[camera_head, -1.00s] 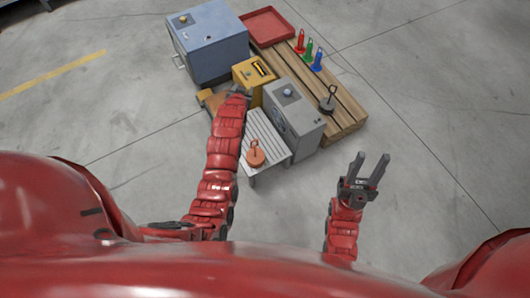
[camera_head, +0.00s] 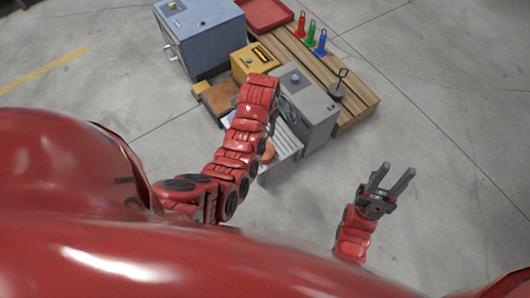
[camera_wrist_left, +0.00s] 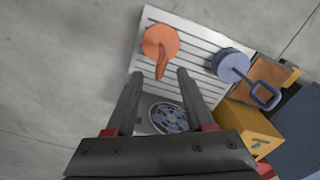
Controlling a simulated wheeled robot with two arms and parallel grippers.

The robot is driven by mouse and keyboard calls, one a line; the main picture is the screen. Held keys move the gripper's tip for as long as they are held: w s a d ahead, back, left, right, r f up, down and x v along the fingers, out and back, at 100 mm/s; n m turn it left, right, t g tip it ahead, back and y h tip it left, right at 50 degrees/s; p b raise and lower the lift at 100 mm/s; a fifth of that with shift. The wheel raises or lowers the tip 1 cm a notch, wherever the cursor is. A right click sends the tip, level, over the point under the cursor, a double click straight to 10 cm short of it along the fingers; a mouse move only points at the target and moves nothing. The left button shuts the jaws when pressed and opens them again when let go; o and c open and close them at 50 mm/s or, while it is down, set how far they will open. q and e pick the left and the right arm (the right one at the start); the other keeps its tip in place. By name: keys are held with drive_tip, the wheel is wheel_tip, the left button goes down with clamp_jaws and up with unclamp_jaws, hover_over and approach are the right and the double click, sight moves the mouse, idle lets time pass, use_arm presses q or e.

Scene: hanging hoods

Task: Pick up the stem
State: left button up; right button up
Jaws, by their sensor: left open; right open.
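An orange round piece with an upright stem (camera_wrist_left: 160,45) stands on the slatted white table in the left wrist view. It shows in the head view (camera_head: 268,152), partly hidden by my left arm. A blue-grey round piece with a looped stem (camera_wrist_left: 233,65) is to its right in the wrist view. A dark piece with a looped stem (camera_head: 338,90) stands on the wooden pallet. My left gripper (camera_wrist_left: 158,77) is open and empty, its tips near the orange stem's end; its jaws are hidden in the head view. My right gripper (camera_head: 395,172) is open and empty over the floor.
The slatted table (camera_head: 284,150) sits beside a grey box (camera_head: 307,105) with a round grille (camera_wrist_left: 168,117). A yellow box (camera_head: 250,60), a blue cabinet (camera_head: 200,38), a red tray (camera_head: 264,12) and red, green and blue cones stand behind. Floor at the right is clear.

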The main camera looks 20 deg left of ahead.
use_arm(q)
wheel_tip(320, 180, down, 5)
drive_tip(key=shift+b, duration=0.45)
wheel_tip(320, 180, down, 5)
drive_tip(key=shift+s+a+f+b, duration=0.1)
drive_tip(key=shift+f+b, duration=0.05)
drive_tip(key=shift+b, duration=0.9)
clamp_jaws()
